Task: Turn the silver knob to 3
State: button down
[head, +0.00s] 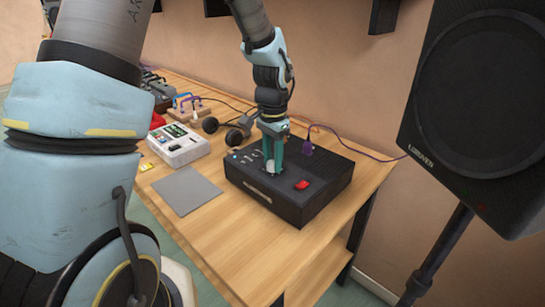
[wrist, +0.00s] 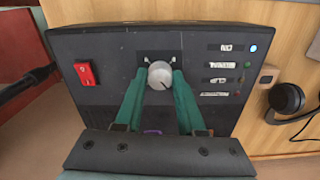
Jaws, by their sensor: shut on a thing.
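The silver knob (wrist: 160,75) is round with a dark pointer line and sits on the top panel of a black box (wrist: 110,40). In the wrist view my gripper (wrist: 159,78) has its two green fingers on either side of the knob, shut on it. The pointer line runs toward the lower right in that view. No number 3 is readable around the knob. In the head view the black box (head: 325,185) is on the table and my gripper (head: 272,170) reaches down onto it, mostly hiding the knob.
A red switch (wrist: 86,73) and several labels with small lights (wrist: 248,48) flank the knob. Headphones (head: 236,131), a white device (head: 178,145) and a grey mat (head: 187,190) are left of the box. A large speaker (head: 485,90) stands at right. The front table is clear.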

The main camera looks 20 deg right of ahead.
aim_at(272, 162)
jog(key=m+p, duration=0.1)
jog(key=m, duration=0.3)
jog(key=shift+r+m+p, duration=0.1)
jog(key=shift+m+p, duration=0.2)
jog(key=shift+p, duration=0.05)
jog(key=shift+m+p, duration=0.7)
jog(key=shift+m, duration=0.8)
jog(key=c, duration=0.5)
grip_release()
notch_tip(272, 162, up, 11)
jog(key=shift+f+b, duration=0.2)
jog(key=shift+b, duration=0.6)
